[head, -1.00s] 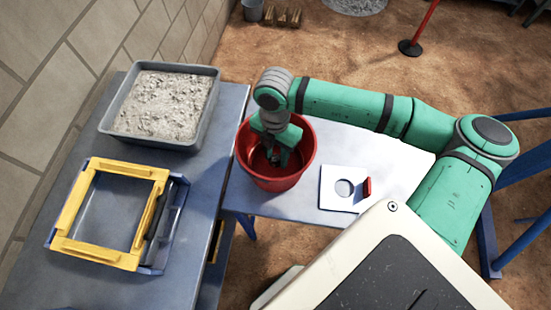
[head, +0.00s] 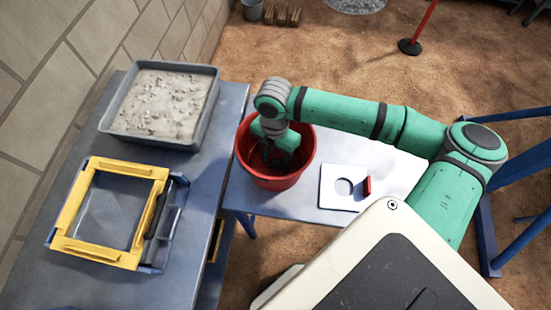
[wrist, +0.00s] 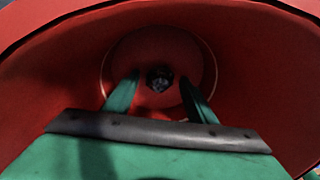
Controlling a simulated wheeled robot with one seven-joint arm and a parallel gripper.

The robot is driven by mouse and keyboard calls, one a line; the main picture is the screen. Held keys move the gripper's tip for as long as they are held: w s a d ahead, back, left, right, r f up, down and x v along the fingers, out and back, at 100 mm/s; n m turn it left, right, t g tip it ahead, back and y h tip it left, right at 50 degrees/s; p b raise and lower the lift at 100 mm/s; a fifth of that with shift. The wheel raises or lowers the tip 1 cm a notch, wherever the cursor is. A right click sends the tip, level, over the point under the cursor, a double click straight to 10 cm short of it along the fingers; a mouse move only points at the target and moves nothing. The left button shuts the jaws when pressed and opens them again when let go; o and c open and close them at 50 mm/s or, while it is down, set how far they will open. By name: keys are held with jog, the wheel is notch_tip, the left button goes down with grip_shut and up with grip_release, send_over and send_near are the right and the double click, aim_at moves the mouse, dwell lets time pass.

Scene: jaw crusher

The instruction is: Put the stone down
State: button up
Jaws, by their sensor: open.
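A dark grey stone (wrist: 160,79) lies at the bottom of the red bucket (wrist: 265,75) in the wrist view, beyond and between my fingertips. My gripper (wrist: 160,100) points down into the bucket with its two fingers apart and nothing between them. In the head view the red bucket (head: 248,165) stands on the low table, and my gripper (head: 277,160) is inside its rim. The stone is hidden in the head view. Whether the fingertips touch the bucket floor cannot be told.
A grey tray of gravel (head: 160,143) and a yellow-and-blue frame (head: 68,215) stand on the left table (head: 190,275). A white plate with a round hole (head: 334,198) and a red block (head: 367,186) lies right of the bucket. Blue bars (head: 512,240) stand at the far right.

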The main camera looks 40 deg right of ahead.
notch_tip(320, 180, up, 12)
jog(key=w, duration=0.1)
jog(key=shift+w+d, duration=0.15)
jog(key=shift+d, duration=0.3)
jog(key=shift+r, duration=0.15)
